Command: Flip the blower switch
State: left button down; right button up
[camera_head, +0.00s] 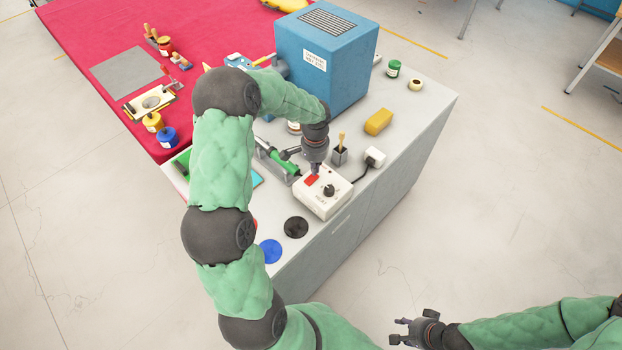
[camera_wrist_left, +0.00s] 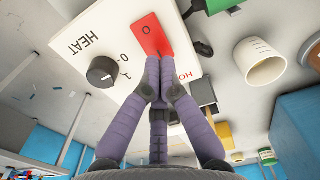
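The white control box (camera_head: 322,205) sits on the grey counter. It carries a red rocker switch (camera_head: 311,181) and a black knob (camera_head: 329,190). My left gripper (camera_head: 314,172) points down at the switch. In the wrist view its two fingertips (camera_wrist_left: 158,70) are together at the switch's lower end, covering part of it; whether they touch it I cannot tell. My right gripper (camera_head: 402,332) is away from the counter, fingers apart and empty.
A blue cabinet (camera_head: 305,60) with a vent and label stands behind. A black-cabled plug (camera_head: 375,157), yellow block (camera_head: 378,121), small holder (camera_head: 339,155) and green-handled tool (camera_head: 280,160) surround the box. Black (camera_head: 296,227) and blue (camera_head: 270,251) discs lie in front.

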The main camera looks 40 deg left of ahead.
pick_arm(q)
jog(key=shift+f+b, duration=0.65)
jog(key=shift+f, duration=0.35)
dwell(0.6)
jog(key=shift+r+p, duration=2.4)
jog(key=shift+r, duration=1.15)
jog(key=shift+s+f, duration=0.1)
